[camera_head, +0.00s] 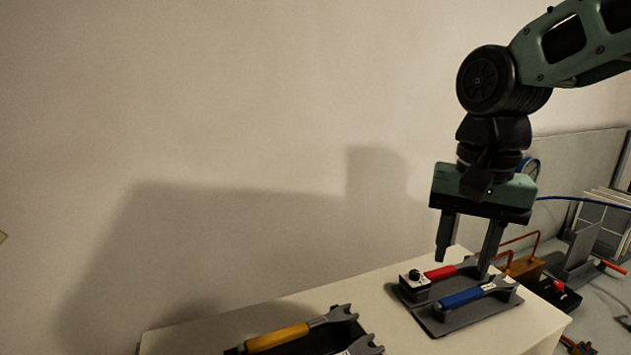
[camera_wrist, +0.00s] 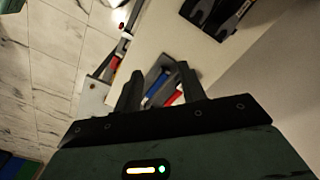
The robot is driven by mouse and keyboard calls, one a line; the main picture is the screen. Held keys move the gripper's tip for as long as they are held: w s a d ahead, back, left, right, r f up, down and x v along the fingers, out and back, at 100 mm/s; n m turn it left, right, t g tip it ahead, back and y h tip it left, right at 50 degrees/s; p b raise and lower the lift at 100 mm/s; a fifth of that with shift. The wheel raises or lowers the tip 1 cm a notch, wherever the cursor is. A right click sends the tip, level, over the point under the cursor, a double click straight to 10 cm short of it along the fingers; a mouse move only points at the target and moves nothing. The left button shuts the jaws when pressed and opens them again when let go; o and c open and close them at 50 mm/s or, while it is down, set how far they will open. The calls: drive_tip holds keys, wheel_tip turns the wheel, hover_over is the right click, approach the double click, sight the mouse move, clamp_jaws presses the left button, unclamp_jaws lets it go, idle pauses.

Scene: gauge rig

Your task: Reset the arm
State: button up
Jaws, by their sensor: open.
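My gripper (camera_head: 467,250) points down over the right part of the white bench, its two fingers apart with nothing held between them. Below it on a grey rack (camera_head: 432,325) lie a red-handled tool (camera_head: 440,272) and a blue-handled tool (camera_head: 461,298). The fingertips are close to these tools in the head view; whether they touch cannot be told. In the wrist view the gripper (camera_wrist: 157,80) is spread, with the blue handle (camera_wrist: 155,98) and red handle (camera_wrist: 176,99) showing between the fingers, partly hidden by the gripper body.
A yellow-handled tool (camera_head: 277,337) lies in a dark holder at the bench's front left. The white bench top (camera_head: 370,295) is clear between the holders.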

drive_tip(key=s+a+f+n+b, duration=0.2)
drive_tip(key=s+f+n+b, duration=0.1)
drive_tip(key=s+f+n, duration=0.3)
drive_tip(key=s+a+f+n+b, duration=0.2)
drive_tip(key=s+f+n, duration=0.4)
drive_tip(key=s+f, duration=0.4)
drive_tip(key=shift+a+f+b, duration=0.4)
drive_tip(key=shift+a+f, duration=0.2)
drive_tip(key=shift+a, duration=0.05)
